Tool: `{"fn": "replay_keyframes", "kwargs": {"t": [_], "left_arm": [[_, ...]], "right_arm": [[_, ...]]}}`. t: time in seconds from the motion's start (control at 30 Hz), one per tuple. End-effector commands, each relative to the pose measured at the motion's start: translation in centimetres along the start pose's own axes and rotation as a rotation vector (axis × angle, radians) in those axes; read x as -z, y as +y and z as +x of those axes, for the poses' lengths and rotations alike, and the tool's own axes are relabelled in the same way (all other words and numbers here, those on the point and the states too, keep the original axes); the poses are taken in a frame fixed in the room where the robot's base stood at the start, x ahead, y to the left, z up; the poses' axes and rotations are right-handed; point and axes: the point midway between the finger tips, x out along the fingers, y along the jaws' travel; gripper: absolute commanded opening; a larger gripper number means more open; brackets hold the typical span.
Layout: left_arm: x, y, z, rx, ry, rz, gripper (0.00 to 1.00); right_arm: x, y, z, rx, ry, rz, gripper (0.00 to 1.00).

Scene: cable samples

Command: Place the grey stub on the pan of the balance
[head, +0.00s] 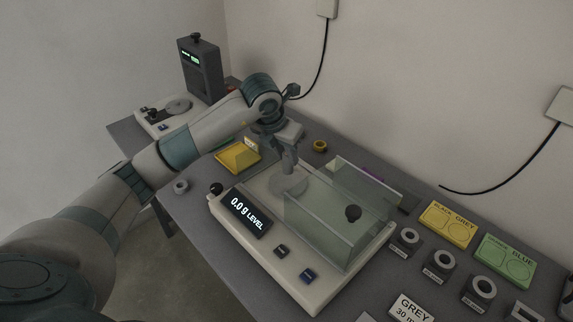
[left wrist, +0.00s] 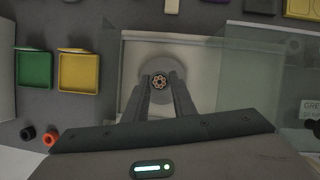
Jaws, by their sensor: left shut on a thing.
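The balance (head: 232,222) stands on the bench with its display reading 0.0 g LEVEL. Its round grey pan (head: 289,186) also shows in the left wrist view (left wrist: 178,68). My left gripper (head: 289,170) points down over the pan, its fingers near the pan's middle. In the left wrist view its fingertips (left wrist: 160,83) are shut on the grey stub (left wrist: 160,80), seen end-on with copper strands in a ring. In the head view the fingers hide the stub. I cannot tell whether it touches the pan. My right gripper is not in view.
A yellow tray (head: 238,156) lies to the left. Yellow (head: 449,223) and green (head: 505,259) labelled trays and several dark ring-topped holders stand at the right.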

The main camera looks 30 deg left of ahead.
Motion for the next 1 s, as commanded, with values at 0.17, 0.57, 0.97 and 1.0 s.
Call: {"fn": "replay_keyframes", "kwargs": {"t": [0.17,0.57,0.97,1.0], "left_arm": [[0.2,0.0,0.4,0.0,0.002,0.0,0.0],[1.6,0.0,3.8,-0.001,0.0,0.0,0.0],[1.7,0.0,4.0,-0.001,0.0,0.001,0.36],[1.7,0.0,4.0,-0.001,0.0,0.001,0.42]], "right_arm": [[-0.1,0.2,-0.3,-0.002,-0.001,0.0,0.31],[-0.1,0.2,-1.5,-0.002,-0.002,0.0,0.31],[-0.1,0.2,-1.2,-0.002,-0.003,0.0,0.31],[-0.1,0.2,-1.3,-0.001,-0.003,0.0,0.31]]}}
